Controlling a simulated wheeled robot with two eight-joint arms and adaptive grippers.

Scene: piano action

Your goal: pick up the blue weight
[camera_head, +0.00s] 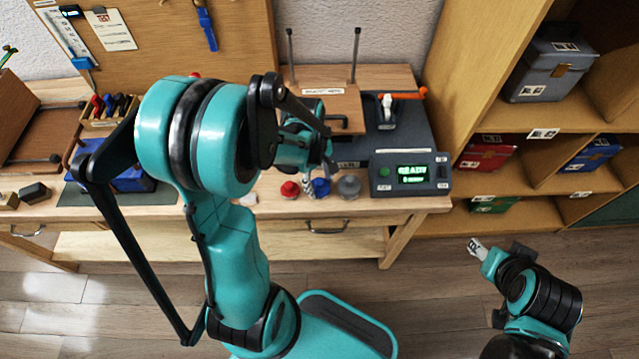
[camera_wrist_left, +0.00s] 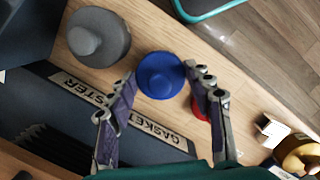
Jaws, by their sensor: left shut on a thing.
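The blue weight (camera_head: 321,187) stands near the front edge of the wooden bench, between a red weight (camera_head: 290,189) and a grey weight (camera_head: 349,187). My left gripper (camera_head: 312,190) reaches down to it from above. In the left wrist view the blue weight (camera_wrist_left: 160,75) sits between the two fingertips of my left gripper (camera_wrist_left: 163,82), which is shut on it. The weight seems to be still at bench level. My right gripper (camera_head: 476,247) is low at the right, over the floor, away from the bench; its jaw opening is too small to tell.
The grey weight (camera_wrist_left: 98,37) is close beside the left gripper, and the red weight (camera_wrist_left: 202,108) is partly hidden behind one finger. The dark gasket tester (camera_head: 410,172) shows a green READY display. Shelves with bins (camera_head: 550,65) stand at the right.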

